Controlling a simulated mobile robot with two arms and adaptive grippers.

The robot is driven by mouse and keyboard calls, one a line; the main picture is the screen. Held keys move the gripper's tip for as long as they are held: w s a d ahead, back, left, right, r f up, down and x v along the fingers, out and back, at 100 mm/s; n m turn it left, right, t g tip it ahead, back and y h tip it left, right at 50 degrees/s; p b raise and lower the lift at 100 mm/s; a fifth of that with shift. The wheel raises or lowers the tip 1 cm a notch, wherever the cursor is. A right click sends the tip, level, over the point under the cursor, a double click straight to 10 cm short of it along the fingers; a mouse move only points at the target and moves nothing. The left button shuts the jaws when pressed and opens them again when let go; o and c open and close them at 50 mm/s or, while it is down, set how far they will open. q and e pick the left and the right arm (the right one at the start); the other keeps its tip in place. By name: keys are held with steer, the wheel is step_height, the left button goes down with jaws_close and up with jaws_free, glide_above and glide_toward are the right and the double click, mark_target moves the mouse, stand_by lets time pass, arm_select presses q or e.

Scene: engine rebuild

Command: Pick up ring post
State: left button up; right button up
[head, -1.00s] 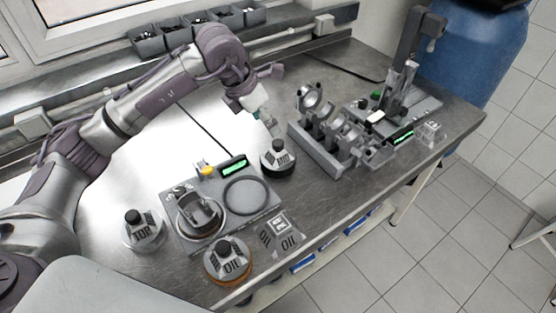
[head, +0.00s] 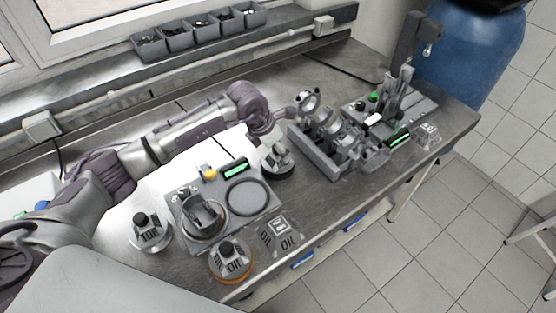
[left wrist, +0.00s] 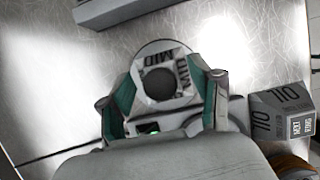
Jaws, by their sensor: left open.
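Several grey posts with black knobs and lettered sides stand on the steel bench. One marked MID (head: 277,166) is behind the grey station, one marked TOP (head: 149,233) is at its left, and one marked OIL (head: 231,262) is at its front. My left gripper (head: 272,146) is at the MID post. In the left wrist view, the MID post (left wrist: 160,84) shows between the open teal-padded fingers (left wrist: 163,100), knob facing the camera. I cannot tell whether the pads touch it. My right gripper is not in view.
The grey station (head: 262,211) has a round black ring and a lit green display. A grey rack with metal engine parts (head: 323,158) stands close to the right of the MID post. Grey bins (head: 198,27) line the back ledge.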

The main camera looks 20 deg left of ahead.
arm_select(q)
steer(key=shift+s, duration=0.1)
jaws_close()
stand_by(0.4)
